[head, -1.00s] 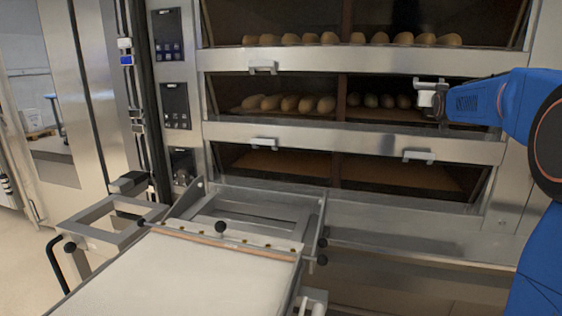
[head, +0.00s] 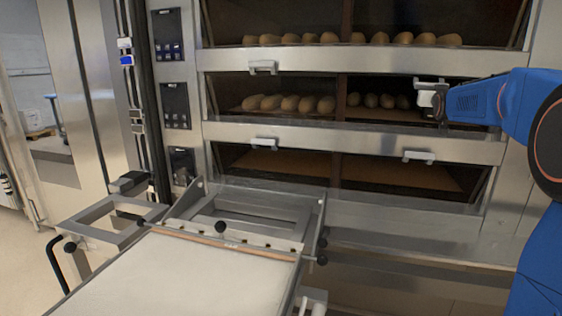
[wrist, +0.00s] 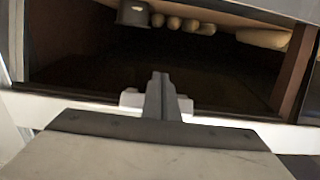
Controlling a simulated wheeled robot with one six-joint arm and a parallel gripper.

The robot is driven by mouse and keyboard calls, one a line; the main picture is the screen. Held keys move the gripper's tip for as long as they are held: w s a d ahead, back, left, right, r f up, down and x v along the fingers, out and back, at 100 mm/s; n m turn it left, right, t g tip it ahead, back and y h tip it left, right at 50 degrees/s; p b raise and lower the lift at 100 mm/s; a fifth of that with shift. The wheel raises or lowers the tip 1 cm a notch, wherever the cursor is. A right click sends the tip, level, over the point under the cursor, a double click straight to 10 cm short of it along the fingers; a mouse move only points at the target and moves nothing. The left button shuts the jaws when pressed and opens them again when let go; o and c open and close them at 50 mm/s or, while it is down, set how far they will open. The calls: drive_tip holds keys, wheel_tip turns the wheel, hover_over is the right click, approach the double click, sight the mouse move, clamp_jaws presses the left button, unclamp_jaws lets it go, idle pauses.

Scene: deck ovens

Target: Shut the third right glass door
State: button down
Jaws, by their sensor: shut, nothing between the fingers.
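The oven front shows stacked decks, with left and right openings divided by a brown post. The middle right opening (head: 380,101) has loaves inside, and I cannot tell how far its glass door is open. A pale metal handle (head: 430,80) is at its upper edge, partly hidden by my gripper (head: 438,102). In the wrist view, my gripper (wrist: 160,88) has its fingers together and empty. They overlap the white handle (wrist: 130,98) on the pale rail; I cannot tell if they touch it. The dark opening and several loaves (wrist: 185,24) lie beyond.
Other handles are at the upper left (head: 263,67), lower left (head: 264,144) and lower right (head: 418,156). A loader with a white belt (head: 180,275) and metal frame stands in front at lower left. Control panels (head: 174,105) line the oven's left side.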

sight(433, 85)
drive_tip(key=shift+s+r, duration=0.2)
drive_tip(key=shift+r, duration=2)
drive_tip(key=shift+s+a+f, duration=0.2)
drive_tip(key=shift+s+f, duration=0.2)
drive_tip(key=shift+s, duration=0.1)
drive_tip(key=f+v, duration=0.1)
drive_tip(key=v, duration=0.7)
drive_tip(key=shift+s+f, duration=0.2)
drive_tip(key=shift+s, duration=0.15)
drive_tip(key=shift+a, duration=0.1)
